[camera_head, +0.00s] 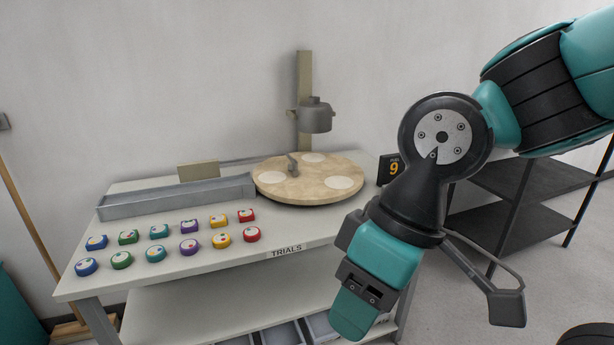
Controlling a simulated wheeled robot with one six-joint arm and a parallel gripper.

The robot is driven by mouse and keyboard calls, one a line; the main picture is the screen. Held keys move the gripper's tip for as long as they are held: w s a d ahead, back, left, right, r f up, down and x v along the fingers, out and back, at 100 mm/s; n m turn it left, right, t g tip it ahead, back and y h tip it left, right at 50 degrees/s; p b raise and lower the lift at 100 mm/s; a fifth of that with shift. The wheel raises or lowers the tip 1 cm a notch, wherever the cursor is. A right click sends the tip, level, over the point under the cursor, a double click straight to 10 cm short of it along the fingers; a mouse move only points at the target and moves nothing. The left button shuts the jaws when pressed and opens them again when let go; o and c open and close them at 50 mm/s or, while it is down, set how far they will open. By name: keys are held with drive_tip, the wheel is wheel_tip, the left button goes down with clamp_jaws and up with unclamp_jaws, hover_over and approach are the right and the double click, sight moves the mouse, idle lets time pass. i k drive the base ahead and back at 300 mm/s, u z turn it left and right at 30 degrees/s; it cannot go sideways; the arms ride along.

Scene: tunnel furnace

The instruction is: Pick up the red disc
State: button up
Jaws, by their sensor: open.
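The red disc (251,234) lies flat on the light table top, at the right end of the front row of round pieces. Its top is pale with a small coloured mark. A red squarish block (246,215) lies just behind it, in the back row. My gripper (356,300) hangs at the right, in front of the table's right front corner, well apart from the red disc. It is open and nothing shows in it. The view of its fingertips is partly blocked by its own housing.
Blue, green, teal, purple and yellow pieces (221,241) stand in two rows left of the red ones. Behind lie a grey channel (180,197) and a round turntable (308,190) with a grey pot-like part (316,116) above. A "9" sign (392,169) and dark shelf (510,215) stand right.

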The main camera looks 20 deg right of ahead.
sight(251, 235)
drive_tip(key=u, duration=0.55)
drive_tip(key=i, duration=0.95)
